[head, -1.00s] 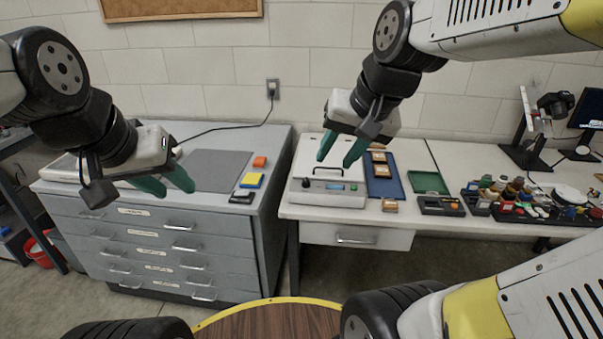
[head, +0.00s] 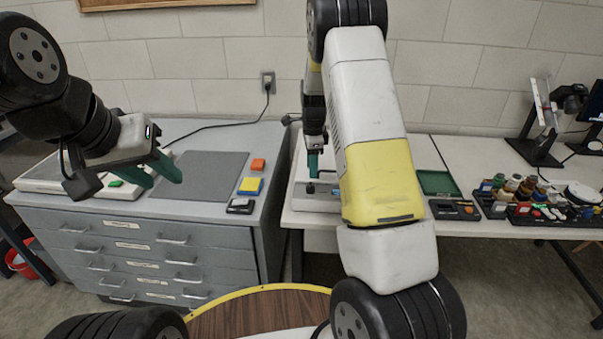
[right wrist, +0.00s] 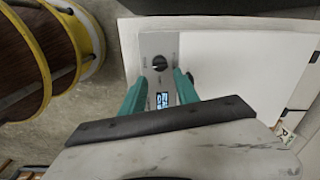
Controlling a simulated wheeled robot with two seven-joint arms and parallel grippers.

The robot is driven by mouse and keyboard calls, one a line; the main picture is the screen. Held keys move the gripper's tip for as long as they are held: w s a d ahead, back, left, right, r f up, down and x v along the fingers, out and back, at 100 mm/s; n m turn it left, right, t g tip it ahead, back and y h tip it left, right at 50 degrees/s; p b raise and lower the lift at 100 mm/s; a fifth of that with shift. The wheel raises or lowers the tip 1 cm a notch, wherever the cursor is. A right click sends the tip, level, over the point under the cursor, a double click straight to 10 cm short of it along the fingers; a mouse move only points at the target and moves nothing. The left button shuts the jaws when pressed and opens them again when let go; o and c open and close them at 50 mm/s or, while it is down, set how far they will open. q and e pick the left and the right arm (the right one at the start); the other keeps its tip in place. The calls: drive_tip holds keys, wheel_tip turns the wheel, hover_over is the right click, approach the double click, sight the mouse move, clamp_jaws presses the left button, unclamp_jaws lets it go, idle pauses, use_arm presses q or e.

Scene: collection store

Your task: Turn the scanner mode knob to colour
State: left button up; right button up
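The scanner (head: 302,199) is a white box on the white bench, mostly hidden behind my right arm in the head view. Its dark round mode knob (right wrist: 159,62) sits on a grey front panel in the right wrist view, with a small lit display (right wrist: 162,100) beside it. The labels around the knob are too small to read. My right gripper (right wrist: 161,75) is open, pointing down at the panel, with its green fingertips on either side of the knob's line; contact cannot be told. My left gripper (head: 166,176) is open and empty above the grey cabinet.
The grey drawer cabinet (head: 150,228) carries a dark mat (head: 200,175) and coloured blocks (head: 250,186). Right of the scanner are a green tray (head: 437,183), a dark device (head: 454,209) and several small jars (head: 515,190).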

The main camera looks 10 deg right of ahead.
sight(311, 185)
drive_tip(key=f, duration=0.7)
drive_tip(key=shift+w+f, duration=0.2)
drive_tip(key=shift+f, duration=0.15)
clamp_jaws()
